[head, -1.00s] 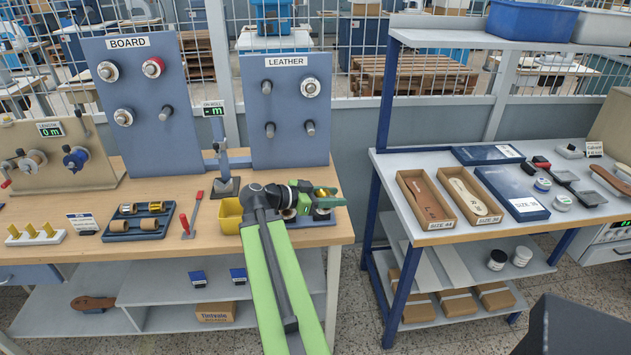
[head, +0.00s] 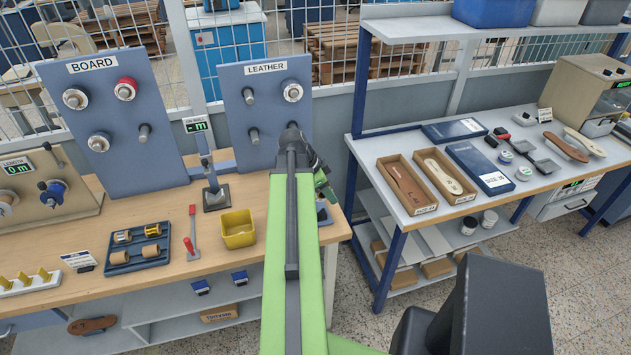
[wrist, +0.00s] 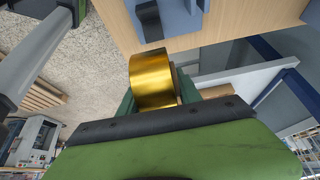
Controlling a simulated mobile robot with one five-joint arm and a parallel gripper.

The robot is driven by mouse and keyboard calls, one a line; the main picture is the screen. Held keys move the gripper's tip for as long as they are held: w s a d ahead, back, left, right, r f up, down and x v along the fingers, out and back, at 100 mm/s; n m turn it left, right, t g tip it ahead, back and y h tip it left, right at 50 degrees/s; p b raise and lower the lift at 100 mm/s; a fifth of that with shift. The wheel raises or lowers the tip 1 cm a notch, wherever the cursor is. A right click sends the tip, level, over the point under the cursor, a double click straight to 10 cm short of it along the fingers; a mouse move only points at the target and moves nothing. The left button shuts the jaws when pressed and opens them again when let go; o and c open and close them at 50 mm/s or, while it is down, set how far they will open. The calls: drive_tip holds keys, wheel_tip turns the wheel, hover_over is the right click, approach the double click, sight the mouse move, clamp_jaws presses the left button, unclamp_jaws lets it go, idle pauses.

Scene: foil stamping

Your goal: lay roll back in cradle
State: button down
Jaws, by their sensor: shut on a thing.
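A gold foil roll (wrist: 152,82) sits in my gripper, clear in the wrist view. My gripper (head: 323,186) is shut on it, near the right end of the wooden bench, mostly hidden behind my arm in the head view. A blue-grey piece (wrist: 178,18), which may be the cradle, lies beyond the roll in the wrist view. A bit of blue (head: 322,214) also shows beside my arm on the bench. The roll appears apart from it, but I cannot tell how high it is held.
A yellow bin (head: 238,229) and a dark tray with several small rolls (head: 137,249) stand left on the wooden bench (head: 190,267). The BOARD panel (head: 115,120) and LEATHER panel (head: 262,115) rise behind. A grey bench with boxes (head: 405,186) stands right, across a gap.

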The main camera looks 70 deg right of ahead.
drive_tip(key=shift+w, duration=0.1)
drive_tip(key=shift+w+a, duration=0.1)
drive_tip(key=shift+w, duration=0.3)
wheel_tip(320, 180, down, 8)
drive_tip(key=b, duration=0.7)
drive_tip(key=shift+s+r+b, duration=0.1)
drive_tip(key=shift+r+b, duration=0.05)
drive_tip(key=shift+b, duration=0.2)
drive_tip(key=c, duration=0.7)
unclamp_jaws()
drive_tip(key=shift+c, duration=0.2)
drive_tip(key=p+v, duration=1.5)
drive_tip(key=v, duration=0.2)
drive_tip(key=shift+r+p, duration=0.25)
drive_tip(key=shift+p, duration=0.05)
